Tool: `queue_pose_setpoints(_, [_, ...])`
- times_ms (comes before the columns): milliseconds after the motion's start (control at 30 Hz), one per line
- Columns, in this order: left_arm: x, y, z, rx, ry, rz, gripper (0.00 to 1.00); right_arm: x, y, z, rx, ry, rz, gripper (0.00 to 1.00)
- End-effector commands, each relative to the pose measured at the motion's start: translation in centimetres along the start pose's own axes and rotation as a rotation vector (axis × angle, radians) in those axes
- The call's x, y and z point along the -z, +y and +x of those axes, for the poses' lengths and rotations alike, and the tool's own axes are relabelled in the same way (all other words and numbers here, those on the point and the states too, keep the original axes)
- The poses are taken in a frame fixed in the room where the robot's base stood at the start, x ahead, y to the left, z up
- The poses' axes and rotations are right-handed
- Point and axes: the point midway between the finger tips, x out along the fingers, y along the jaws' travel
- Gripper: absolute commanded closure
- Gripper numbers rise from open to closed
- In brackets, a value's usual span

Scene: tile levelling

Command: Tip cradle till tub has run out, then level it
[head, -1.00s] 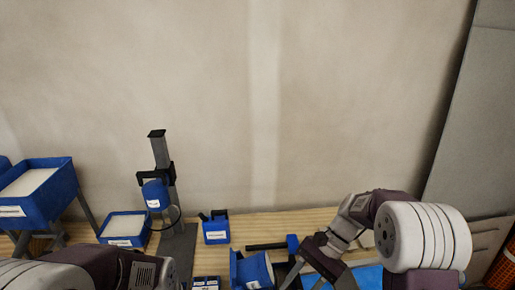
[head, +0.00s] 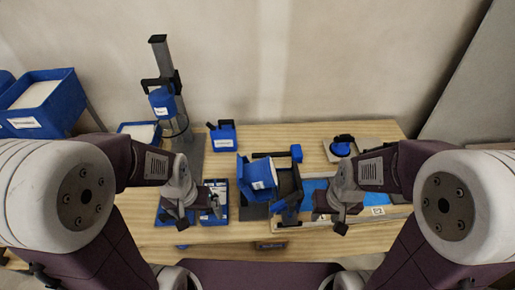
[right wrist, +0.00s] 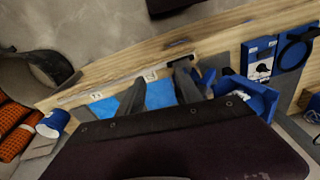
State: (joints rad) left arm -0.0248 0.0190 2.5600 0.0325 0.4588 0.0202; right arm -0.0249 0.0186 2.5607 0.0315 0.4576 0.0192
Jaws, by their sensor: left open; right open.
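A blue tub with a white label (head: 262,174) sits tilted at a dark and blue cradle frame (head: 288,188) in the middle of the bench in the head view. Whether anything is left inside the tub cannot be seen. My left gripper (head: 195,214) is open over the blue trays to the left of the cradle, apart from it. My right gripper (head: 330,217) is open and empty, just right of the cradle. In the right wrist view my right gripper (right wrist: 158,92) has its fingers apart over a blue sheet (right wrist: 160,96), with the blue cradle parts (right wrist: 246,95) beside it.
A post stand with a blue canister (head: 162,101) stands at the back left. A labelled blue box (head: 223,137) is behind the cradle. A blue round piece (head: 342,146) lies at the back right. A large blue bin (head: 40,122) is at far left.

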Motion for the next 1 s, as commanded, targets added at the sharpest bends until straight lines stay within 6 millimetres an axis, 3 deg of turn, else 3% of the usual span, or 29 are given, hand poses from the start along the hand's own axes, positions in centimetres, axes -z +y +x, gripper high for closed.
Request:
queue_pose_setpoints(333, [0.0, 0.0, 0.0, 0.0, 0.0, 0.0, 0.0, 0.0, 0.0, 0.0, 0.0, -0.001, 0.003, 0.58])
queue_pose_setpoints(433, [0.0, 0.0, 0.0, 0.0, 0.0, 0.0, 0.0, -0.2, 0.0, 0.0, 0.001, -0.011, 0.074, 0.58])
queue_pose_setpoints(500, [0.0, 0.0, 0.0, 0.0, 0.0, 0.0, 0.0, -0.2, -0.5, -0.3, 0.018, -0.03, 0.238, 0.58])
queue_pose_setpoints(567, [0.0, 0.0, -0.1, 0.0, 0.0, 0.0, 0.0, 1.1, -1.6, -1.0, 0.054, -0.045, 0.452, 0.58])
queue_pose_setpoints(700, [0.2, 0.0, -1.6, 0.0, 0.0, 0.0, 0.0, 6.4, -4.5, -2.2, 0.16, -0.195, 1.061, 0.58])
queue_pose_setpoints(800, [0.3, 0.1, -2.6, 0.0, 0.0, 0.0, 0.0, 9.7, -5.3, -1.8, 0.208, -0.305, 1.328, 0.58])
queue_pose_setpoints(900, [0.4, 0.1, -3.4, 0.0, 0.0, 0.0, 0.0, 11.4, -4.8, -0.6, 0.224, -0.357, 1.42, 0.58])
queue_pose_setpoints(1000, [0.4, 0.1, -3.7, 0.0, 0.0, 0.0, 0.0, 10.9, -4.0, 0.7, 0.201, -0.389, 1.449, 0.58])
